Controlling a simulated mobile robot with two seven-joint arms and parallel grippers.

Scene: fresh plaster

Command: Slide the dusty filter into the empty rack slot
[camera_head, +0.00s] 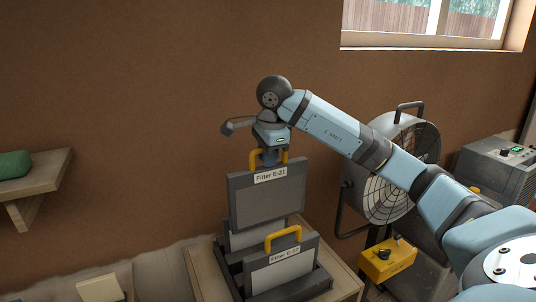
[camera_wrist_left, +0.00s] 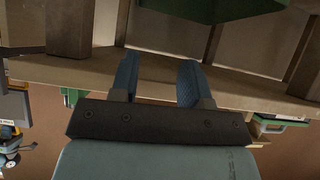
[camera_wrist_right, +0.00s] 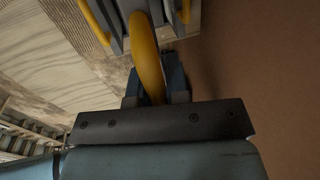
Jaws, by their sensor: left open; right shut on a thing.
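A flat grey filter labelled Filter E-21 (camera_head: 270,205) hangs upright by its yellow handle from my right gripper (camera_head: 269,158). In the right wrist view my gripper (camera_wrist_right: 158,80) is shut on this handle (camera_wrist_right: 147,55). The dark rack (camera_head: 317,283) is below it. A second filter with a yellow handle (camera_head: 283,262) stands in the rack's front part. The E-21 filter hides much of the rack's rear, so I cannot tell whether its lower edge is inside a slot. My left gripper (camera_wrist_left: 157,68) is open and empty, outside the head view.
The rack stands on a wooden top (camera_head: 345,285). A large fan (camera_head: 390,175) and a grey machine (camera_head: 497,165) are at the right, with a yellow box (camera_head: 388,261) in front. A wooden shelf with a green item (camera_head: 15,164) is at the left.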

